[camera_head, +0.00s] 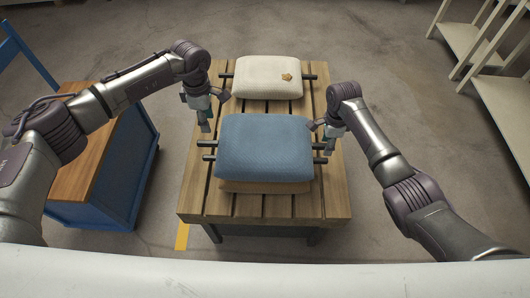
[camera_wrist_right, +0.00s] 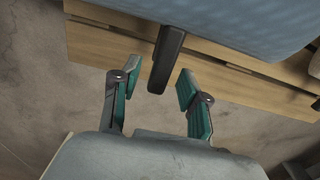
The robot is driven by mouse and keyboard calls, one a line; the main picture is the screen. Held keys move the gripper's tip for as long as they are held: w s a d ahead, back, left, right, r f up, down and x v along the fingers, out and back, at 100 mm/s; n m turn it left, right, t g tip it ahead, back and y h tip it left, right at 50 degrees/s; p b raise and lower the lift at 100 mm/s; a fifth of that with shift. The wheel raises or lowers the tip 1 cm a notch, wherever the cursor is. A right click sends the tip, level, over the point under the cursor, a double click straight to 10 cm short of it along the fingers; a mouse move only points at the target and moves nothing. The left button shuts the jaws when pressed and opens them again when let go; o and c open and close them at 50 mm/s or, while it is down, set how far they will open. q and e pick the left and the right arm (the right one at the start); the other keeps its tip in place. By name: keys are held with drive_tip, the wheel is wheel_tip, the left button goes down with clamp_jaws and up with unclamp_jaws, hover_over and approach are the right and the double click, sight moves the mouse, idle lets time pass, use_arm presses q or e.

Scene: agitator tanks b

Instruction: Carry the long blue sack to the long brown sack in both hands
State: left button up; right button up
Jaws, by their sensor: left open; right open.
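My left gripper (camera_head: 212,110) is open and empty, by the blue sack's upper left corner. My right gripper (camera_head: 320,138) is open at the sack's right side. In the right wrist view, a dark bar end (camera_wrist_right: 167,60) reaches between the open fingers (camera_wrist_right: 153,84), with no visible grip on it. The blue sack's underside edge (camera_wrist_right: 230,20) is above it.
A cream sack (camera_head: 268,77) with a small brown emblem lies at the table's far end, also with bar ends. The slatted table (camera_head: 330,200) has bare boards in front. A blue wood-topped cabinet (camera_head: 120,185) stands left; pale shelves (camera_head: 480,50) stand right.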

wheel_tip(320, 180, up, 10)
drive_tip(key=shift+r, duration=0.2)
idle(0.3)
use_arm(q)
wheel_tip(320, 180, up, 7)
drive_tip(key=p, duration=0.3)
drive_tip(key=shift+p, duration=0.35)
use_arm(e)
drive_tip(key=shift+r, duration=1.85)
use_arm(q)
wheel_tip(320, 180, up, 10)
drive_tip(key=p, duration=0.9)
drive_tip(key=shift+f+p, duration=0.15)
drive_tip(key=shift+p, duration=0.2)
use_arm(e)
wheel_tip(320, 180, up, 7)
use_arm(q)
drive_tip(key=shift+f, duration=0.1)
